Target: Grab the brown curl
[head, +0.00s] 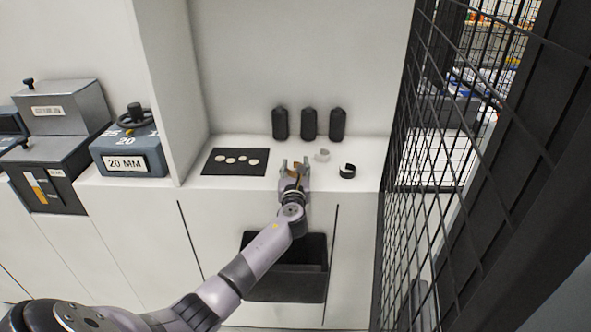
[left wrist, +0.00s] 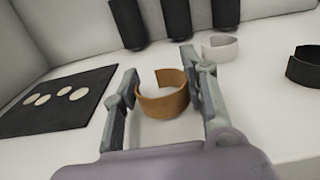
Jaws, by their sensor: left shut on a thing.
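The brown curl (left wrist: 164,102) is an open ring of brown strip, standing on its edge between the two fingers of my left gripper in the left wrist view. In the head view the brown curl (head: 296,169) is a small brown patch between the fingertips, partly hidden by them. My left gripper (head: 294,165) is over the front part of the white counter and shut on the curl. I cannot tell whether the curl still touches the counter. My right gripper is not in view.
A white curl (head: 323,155) and a black curl (head: 347,171) stand to the right. A dark mat (head: 216,158) with several pale discs lies left. Three dark bottle-like pieces (head: 308,124) stand behind. A black bin (head: 285,280) is on the counter's front; a mesh fence (head: 440,130) is right.

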